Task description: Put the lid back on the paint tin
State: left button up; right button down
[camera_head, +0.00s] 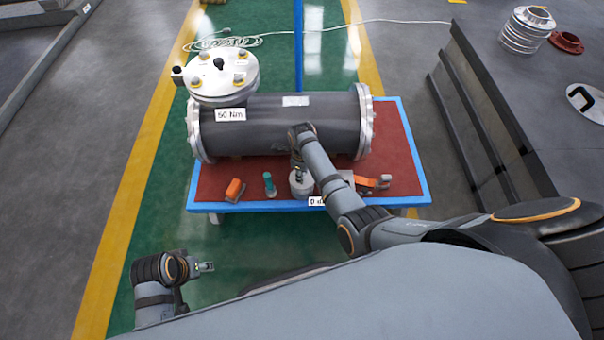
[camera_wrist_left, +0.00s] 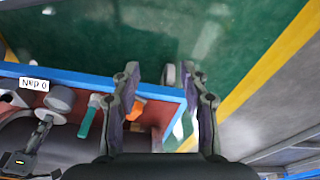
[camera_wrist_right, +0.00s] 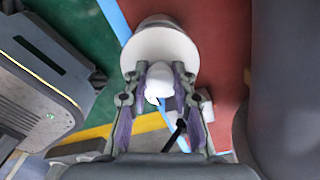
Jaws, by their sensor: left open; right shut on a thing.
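The paint tin (camera_head: 301,186) is a small pale grey cylinder near the front edge of the red-topped table. It also shows in the left wrist view (camera_wrist_left: 60,98). My right gripper (camera_head: 299,172) is right above the tin. In the right wrist view its fingers (camera_wrist_right: 160,90) are shut on a pale rounded knob, which looks like part of the lid (camera_wrist_right: 160,50), a white disc. Whether the lid rests on the tin or hangs just above it cannot be told. My left gripper (camera_head: 207,267) is open and empty, off the table's front; it also shows in the left wrist view (camera_wrist_left: 163,85).
The blue-edged table (camera_head: 415,165) bears a large dark flanged shell (camera_head: 270,125). A white label (camera_head: 317,201) is at the front edge. Green floor lies clear in front.

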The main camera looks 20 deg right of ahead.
jog(key=shift+f+b, duration=0.4)
jog(key=shift+f, duration=0.55)
pick_arm(q)
jog(key=shift+w+d+f+t+h+b, duration=0.2)
jog(key=shift+d+f+t, duration=0.15)
jog(key=shift+f, duration=0.15)
jog(key=shift+w+d+f+t+h+b, duration=0.1)
jog(key=shift+d+f+t+b, duration=0.1)
jog(key=shift+d+f+t, duration=0.2)
pick_arm(e)
jog(key=shift+f, duration=0.8)
pick_arm(q)
jog(key=shift+a+r+p, duration=0.1)
jog(key=shift+r+p, duration=0.4)
jog(key=shift+p, duration=0.05)
pick_arm(e)
jog(key=shift+r, duration=0.1)
jog(key=shift+f, duration=0.2)
pick_arm(q)
jog(key=shift+r, duration=0.25)
pick_arm(e)
jog(key=c, duration=0.6)
grip_release()
jog(key=shift+o, duration=0.2)
